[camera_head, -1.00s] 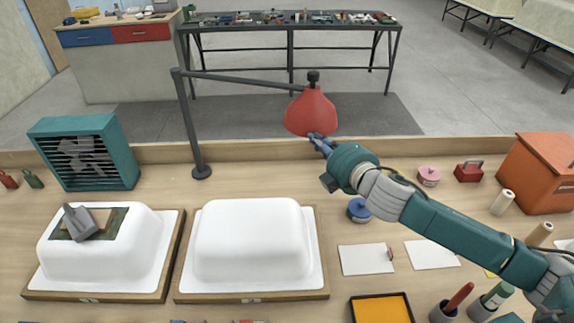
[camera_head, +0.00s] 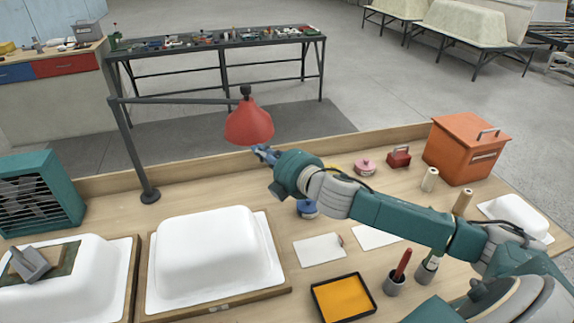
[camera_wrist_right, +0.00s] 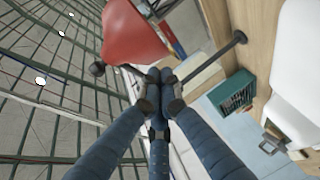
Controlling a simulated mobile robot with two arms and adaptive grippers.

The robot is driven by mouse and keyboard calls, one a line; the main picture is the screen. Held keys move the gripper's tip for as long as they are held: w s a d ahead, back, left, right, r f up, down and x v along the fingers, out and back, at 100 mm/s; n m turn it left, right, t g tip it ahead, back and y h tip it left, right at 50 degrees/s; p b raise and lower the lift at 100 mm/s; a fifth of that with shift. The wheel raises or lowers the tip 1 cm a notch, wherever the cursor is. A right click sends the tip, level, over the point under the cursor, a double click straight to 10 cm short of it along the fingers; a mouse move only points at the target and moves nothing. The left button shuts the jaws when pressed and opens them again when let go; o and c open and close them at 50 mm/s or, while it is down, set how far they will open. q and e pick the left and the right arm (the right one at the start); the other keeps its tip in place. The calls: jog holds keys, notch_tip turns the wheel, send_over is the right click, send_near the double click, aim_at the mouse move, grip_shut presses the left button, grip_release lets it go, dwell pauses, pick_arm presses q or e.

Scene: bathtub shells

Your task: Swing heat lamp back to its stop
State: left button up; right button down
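The heat lamp has a red cone shade (camera_head: 249,124) with a dark knob on top, hung from a grey arm (camera_head: 185,100). The arm runs left to a dark upright post (camera_head: 131,150) on a round foot at the bench's back edge. My right gripper (camera_head: 262,152) is just below the shade's lower rim. In the right wrist view, my right gripper's fingertips (camera_wrist_right: 160,80) are together with nothing seen between them. The red shade (camera_wrist_right: 133,35) shows beside and beyond them. Whether they touch it cannot be told. My left gripper is out of view.
A white tub mould (camera_head: 207,252) stands at front centre, another (camera_head: 90,282) left of it with a grey tool on top. A teal fan heater (camera_head: 40,195) is at far left. An orange box (camera_head: 463,150) and small pots stand right. Space around the shade is clear.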

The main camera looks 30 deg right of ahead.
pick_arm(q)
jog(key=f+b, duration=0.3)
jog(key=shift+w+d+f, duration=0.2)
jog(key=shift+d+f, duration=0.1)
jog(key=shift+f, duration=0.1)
pick_arm(e)
jog(key=s+d+r, duration=0.1)
jog(key=s+d, duration=0.2)
jog(key=s, duration=0.4)
jog(key=shift+s+d, duration=0.25)
jog(key=shift+d, duration=0.05)
jog(key=shift+f, duration=0.1)
